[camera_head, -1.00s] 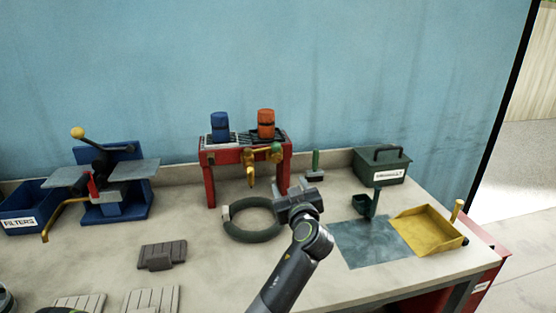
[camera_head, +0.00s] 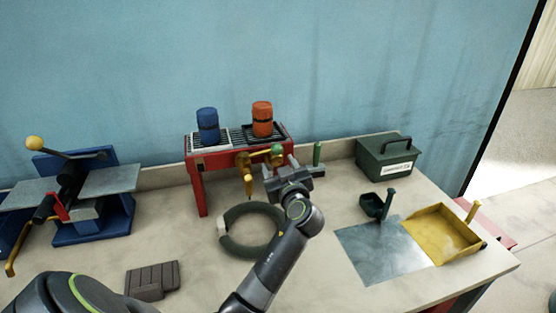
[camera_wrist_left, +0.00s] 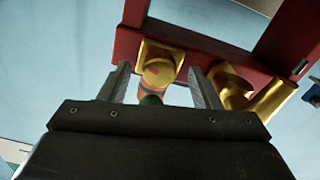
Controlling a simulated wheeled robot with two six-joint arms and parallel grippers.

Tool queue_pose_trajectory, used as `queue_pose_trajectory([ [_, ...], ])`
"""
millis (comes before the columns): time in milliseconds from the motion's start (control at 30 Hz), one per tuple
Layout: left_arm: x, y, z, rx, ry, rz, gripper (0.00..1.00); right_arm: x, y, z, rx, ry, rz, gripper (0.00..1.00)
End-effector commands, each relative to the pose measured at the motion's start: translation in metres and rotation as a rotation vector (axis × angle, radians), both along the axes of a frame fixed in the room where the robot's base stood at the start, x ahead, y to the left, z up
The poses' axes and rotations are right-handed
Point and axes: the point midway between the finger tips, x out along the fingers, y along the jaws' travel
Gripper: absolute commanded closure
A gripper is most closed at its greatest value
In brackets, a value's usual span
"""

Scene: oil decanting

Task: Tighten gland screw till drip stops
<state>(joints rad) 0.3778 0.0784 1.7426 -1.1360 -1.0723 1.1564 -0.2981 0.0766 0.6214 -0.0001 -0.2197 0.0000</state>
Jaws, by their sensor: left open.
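The brass tap (camera_head: 246,160) is on the front of the red stand (camera_head: 198,187), with its spout pointing down. A round green knob (camera_head: 277,150) shows at its right end. In the left wrist view a round brass fitting (camera_wrist_left: 158,72) with an orange-red band and a green end (camera_wrist_left: 151,100) lies between my fingers, and the bent brass spout (camera_wrist_left: 262,101) is to the right. My left gripper (camera_head: 279,164) is open just in front of the green knob, its fingers (camera_wrist_left: 160,75) either side of the fitting with gaps. No drip can be made out. My right gripper is not in view.
Blue (camera_head: 208,125) and orange (camera_head: 262,119) canisters stand on the stand's grate. A dark green ring (camera_head: 231,243) lies below the tap. Right are a green-handled item (camera_head: 317,155), a green toolbox (camera_head: 388,158), a scoop (camera_head: 376,206) and a yellow tray (camera_head: 440,238). A blue press (camera_head: 92,230) stands left.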

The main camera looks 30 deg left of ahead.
Motion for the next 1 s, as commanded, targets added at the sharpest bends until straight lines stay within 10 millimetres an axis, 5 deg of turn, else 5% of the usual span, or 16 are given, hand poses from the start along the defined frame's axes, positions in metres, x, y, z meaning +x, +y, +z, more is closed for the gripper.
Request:
queue_pose_trajectory([
  [267, -0.0002, 0.0000, -0.0003, 0.000, 0.000, 0.001, 0.43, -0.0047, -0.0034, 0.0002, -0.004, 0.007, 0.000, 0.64],
  [600, -0.0001, 0.0001, -0.0001, 0.000, 0.000, 0.000, 0.86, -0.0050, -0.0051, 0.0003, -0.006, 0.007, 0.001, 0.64],
  [1000, -0.0001, 0.0001, -0.0001, 0.055, 0.062, 0.000, 0.87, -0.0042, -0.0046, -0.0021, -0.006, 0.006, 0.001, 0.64],
])
